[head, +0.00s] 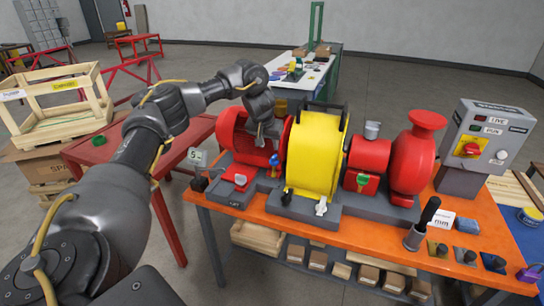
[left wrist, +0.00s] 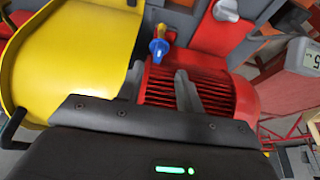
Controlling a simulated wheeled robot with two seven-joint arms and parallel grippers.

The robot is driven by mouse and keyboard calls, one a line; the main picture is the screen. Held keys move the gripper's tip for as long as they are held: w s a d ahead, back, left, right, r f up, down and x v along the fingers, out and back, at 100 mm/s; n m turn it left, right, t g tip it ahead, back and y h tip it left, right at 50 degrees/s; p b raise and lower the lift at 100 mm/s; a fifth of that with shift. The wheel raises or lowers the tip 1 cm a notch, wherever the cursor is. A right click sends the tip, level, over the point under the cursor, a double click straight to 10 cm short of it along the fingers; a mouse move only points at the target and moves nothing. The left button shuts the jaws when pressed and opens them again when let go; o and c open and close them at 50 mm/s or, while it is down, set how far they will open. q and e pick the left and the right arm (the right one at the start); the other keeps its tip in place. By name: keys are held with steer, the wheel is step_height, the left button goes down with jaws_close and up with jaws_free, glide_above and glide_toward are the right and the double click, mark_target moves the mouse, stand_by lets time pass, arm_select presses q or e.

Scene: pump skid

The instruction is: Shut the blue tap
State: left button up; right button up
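The blue tap (head: 275,162) is a small blue handle low between the red ribbed motor (head: 240,135) and the yellow guard (head: 314,150) on the pump skid. In the left wrist view the blue tap (left wrist: 158,48) sits beyond my fingers, with a bit of yellow at its top. My left gripper (head: 268,132) is over the motor, above the tap and apart from it. In the left wrist view its two fingers (left wrist: 160,88) are spread over the red ribs with nothing between them. My right gripper is not in view.
The yellow guard stands close beside the tap, with black handles on top. A red pump (head: 412,155) and a grey control box (head: 484,140) stand further right on the orange bench (head: 375,232). A small gauge (head: 197,157) is at the left end.

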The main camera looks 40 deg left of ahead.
mark_target(272, 158)
arm_select(q)
steer(key=p+x, duration=0.2)
steer(key=x, duration=0.5)
steer(key=shift+w+a+f, duration=0.1)
steer(key=shift+f, duration=0.05)
steer(key=shift+w+a+f, duration=0.1)
steer(key=shift+w+f, duration=0.1)
steer(key=shift+f, duration=0.4)
jaws_close()
